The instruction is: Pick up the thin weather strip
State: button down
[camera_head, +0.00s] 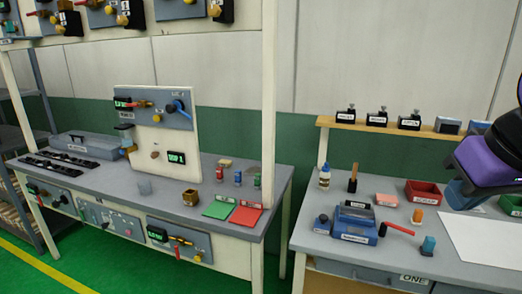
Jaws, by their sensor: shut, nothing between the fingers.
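I cannot make out a thin weather strip for certain. Several long dark strips (62,167) lie side by side at the left end of the left workbench (135,195), in front of a grey lidded case (88,147). They are too small to tell whether one is the weather strip. A purple and black part of my arm (488,160) reaches in from the right edge, above the right workbench. My gripper's fingers are not in view, and the arm part hides some of that bench.
A panel with valves and gauges (160,120) stands on the left bench, with green (220,207) and red (245,215) sheets nearby. The right bench holds a blue box tool (355,222), a dark red bin (423,192) and a white sheet (485,238). Green floor shows at the lower left.

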aim_at(349, 203)
jog(key=i+l, duration=0.7)
jog(key=l, duration=0.15)
